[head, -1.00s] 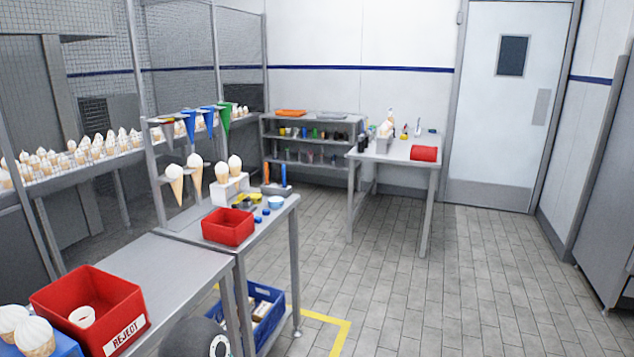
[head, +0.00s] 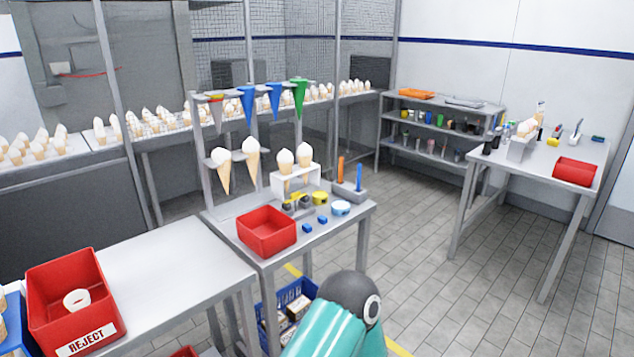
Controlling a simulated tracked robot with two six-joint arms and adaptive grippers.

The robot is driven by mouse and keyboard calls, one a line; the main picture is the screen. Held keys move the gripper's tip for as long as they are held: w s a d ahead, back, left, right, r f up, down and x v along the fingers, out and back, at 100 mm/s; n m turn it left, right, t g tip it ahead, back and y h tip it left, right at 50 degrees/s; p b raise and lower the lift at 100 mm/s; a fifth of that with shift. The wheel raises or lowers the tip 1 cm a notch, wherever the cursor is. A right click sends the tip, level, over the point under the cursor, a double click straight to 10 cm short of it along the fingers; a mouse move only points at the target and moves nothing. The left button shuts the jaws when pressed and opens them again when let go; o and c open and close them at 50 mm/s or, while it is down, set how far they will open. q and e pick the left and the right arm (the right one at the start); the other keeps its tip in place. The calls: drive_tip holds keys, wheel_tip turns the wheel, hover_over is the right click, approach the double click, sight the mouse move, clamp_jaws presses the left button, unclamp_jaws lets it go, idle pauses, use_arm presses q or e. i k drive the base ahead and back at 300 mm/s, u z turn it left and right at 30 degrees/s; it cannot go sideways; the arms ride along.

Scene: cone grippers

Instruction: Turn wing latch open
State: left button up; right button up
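I cannot make out a wing latch in the head view. A mesh guard (head: 236,52) with grey posts stands behind the work tables. Behind it at the upper left, a grey panel carries a small pale box (head: 63,68) with a red cord; it is too small to tell whether it is a latch. A teal and black link of one of my arms rises at the bottom centre. Neither of my grippers is in view.
A table holds a red bin (head: 267,231), a cone rack (head: 209,158) and small parts. A REJECT bin (head: 62,300) stands at the lower left. A blue crate (head: 268,327) sits low under the table. Open tiled floor (head: 430,240) lies to the right.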

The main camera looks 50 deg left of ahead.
sight(296, 195)
drive_tip(key=u, duration=0.45)
drive_tip(key=i, duration=1.25)
drive_tip(key=u, duration=1.05)
drive_tip(key=i, duration=0.2)
drive_tip(key=z, duration=0.05)
drive_tip(key=k, duration=0.65)
drive_tip(key=u, duration=0.2)
drive_tip(key=i, duration=0.7)
drive_tip(key=z, duration=0.05)
